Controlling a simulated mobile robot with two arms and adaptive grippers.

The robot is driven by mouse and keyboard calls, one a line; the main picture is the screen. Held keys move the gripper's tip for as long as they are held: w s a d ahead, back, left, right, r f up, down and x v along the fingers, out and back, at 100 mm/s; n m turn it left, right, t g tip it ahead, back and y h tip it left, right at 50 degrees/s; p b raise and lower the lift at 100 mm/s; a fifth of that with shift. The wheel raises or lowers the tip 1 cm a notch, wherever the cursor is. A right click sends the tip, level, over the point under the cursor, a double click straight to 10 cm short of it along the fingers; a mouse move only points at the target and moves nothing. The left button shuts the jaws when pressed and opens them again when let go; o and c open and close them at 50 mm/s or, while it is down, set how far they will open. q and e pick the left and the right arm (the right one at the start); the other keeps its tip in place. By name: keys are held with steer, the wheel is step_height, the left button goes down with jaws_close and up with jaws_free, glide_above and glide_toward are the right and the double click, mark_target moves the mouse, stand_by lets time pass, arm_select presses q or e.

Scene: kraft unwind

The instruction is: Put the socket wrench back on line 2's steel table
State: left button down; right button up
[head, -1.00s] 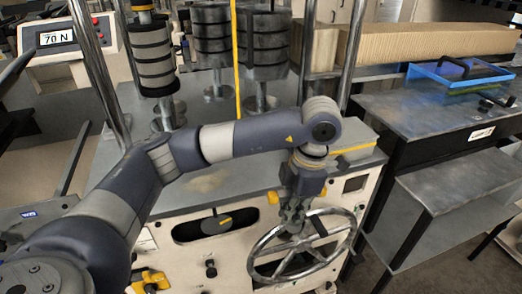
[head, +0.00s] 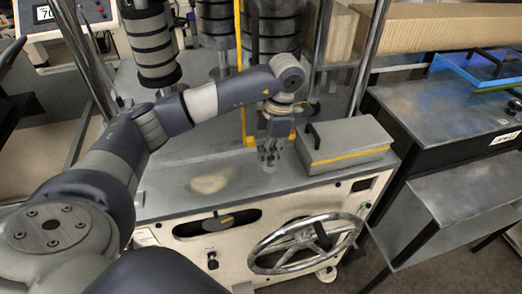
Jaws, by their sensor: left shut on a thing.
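My left gripper (head: 270,152) is over the grey top of the machine (head: 160,198), just left of a grey box with a yellow stripe. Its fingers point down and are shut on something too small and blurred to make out. I cannot clearly identify the socket wrench. A steel table (head: 400,100) with a white label stands at the right; I cannot read a line number on it. A small dark item (head: 514,106) lies on it at the picture's right edge; I cannot tell what it is. My right gripper is out of view.
The grey box (head: 345,148) has a black handle. A spoked handwheel (head: 305,245) is on the machine's front. Upright posts and dark rollers (head: 150,45) stand behind. A blue tray (head: 480,75) is on the steel table. The table's near left part is bare.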

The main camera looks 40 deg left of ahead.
arm_select(q)
steer(key=shift+w+a+r, duration=0.1)
steer(key=shift+w+a, duration=0.1)
steer(key=shift+a, duration=0.25)
steer(key=shift+w+a, duration=0.15)
steer(key=shift+a, duration=0.3)
steer(key=shift+w+a+p, duration=0.1)
steer(key=shift+a+p, duration=0.3)
steer(key=shift+a, duration=0.15)
steer(key=shift+f+p, duration=0.35)
steer(key=shift+f, duration=0.1)
step_height(320, 180, down, 2)
steer(key=shift+f+p, duration=0.15)
steer(key=shift+p, duration=0.45)
steer(key=shift+f, duration=0.3)
steer(key=shift+f, duration=0.2)
steer(key=c, duration=1.7)
jaws_free()
